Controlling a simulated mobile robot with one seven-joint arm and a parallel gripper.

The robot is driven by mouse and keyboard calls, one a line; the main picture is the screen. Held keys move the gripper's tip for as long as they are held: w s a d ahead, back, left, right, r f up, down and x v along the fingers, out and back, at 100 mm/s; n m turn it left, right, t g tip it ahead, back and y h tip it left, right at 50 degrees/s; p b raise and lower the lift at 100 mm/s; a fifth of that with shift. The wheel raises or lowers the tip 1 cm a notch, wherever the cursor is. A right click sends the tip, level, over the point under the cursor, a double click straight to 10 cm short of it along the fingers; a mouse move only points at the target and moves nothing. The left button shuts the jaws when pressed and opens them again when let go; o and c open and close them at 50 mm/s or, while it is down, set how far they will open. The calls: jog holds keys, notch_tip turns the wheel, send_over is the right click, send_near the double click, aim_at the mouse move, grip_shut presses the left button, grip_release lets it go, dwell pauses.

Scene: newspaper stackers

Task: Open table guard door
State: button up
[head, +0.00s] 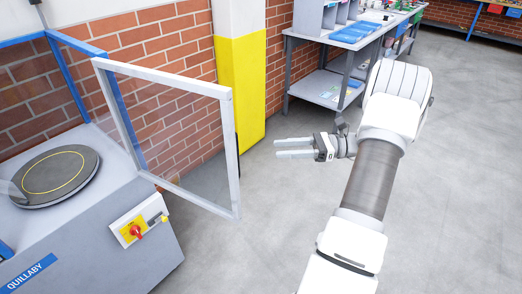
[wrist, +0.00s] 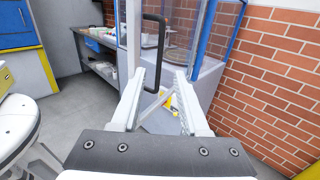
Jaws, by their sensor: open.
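The guard door (head: 228,140), a clear panel in a white frame, stands swung out from the blue-framed machine (head: 76,43), over the floor. Its black handle (head: 237,147) shows as a thin dark strip at the free edge. In the wrist view the black bar handle (wrist: 162,52) stands beside the door's white upright (wrist: 133,38), beyond my fingertips. My gripper (head: 279,147) is open and empty, right of the door with its fingers pointing left at it. In the wrist view the gripper (wrist: 165,78) shows both fingers apart, with nothing held.
A dark round turntable (head: 82,190) lies on the machine's top, and a red knob on a yellow plate (head: 133,231) is on its front. A yellow and white pillar (head: 240,90) stands behind the door. A grey workbench (head: 320,92) is at the back. The floor at right is clear.

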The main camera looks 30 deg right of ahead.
jog(key=shift+v, duration=2.2)
jog(key=a+n+g+h, duration=0.2)
jog(key=a+g+h, duration=0.25)
jog(key=a, duration=0.35)
jog(key=s+a+r+n+t+h, duration=0.1)
jog(key=s+a+r+n+h, duration=0.4)
jog(key=a+n, duration=0.5)
jog(key=s+a+r+n+h, duration=0.6)
jog(key=s+a+r+n, duration=0.1)
jog(key=a+n, duration=0.3)
jog(key=shift+s+n+t, duration=0.35)
jog(key=shift+s+n, duration=0.4)
jog(key=shift+n, duration=0.05)
jog(key=shift+a+r, duration=0.15)
jog(key=shift+a, duration=0.1)
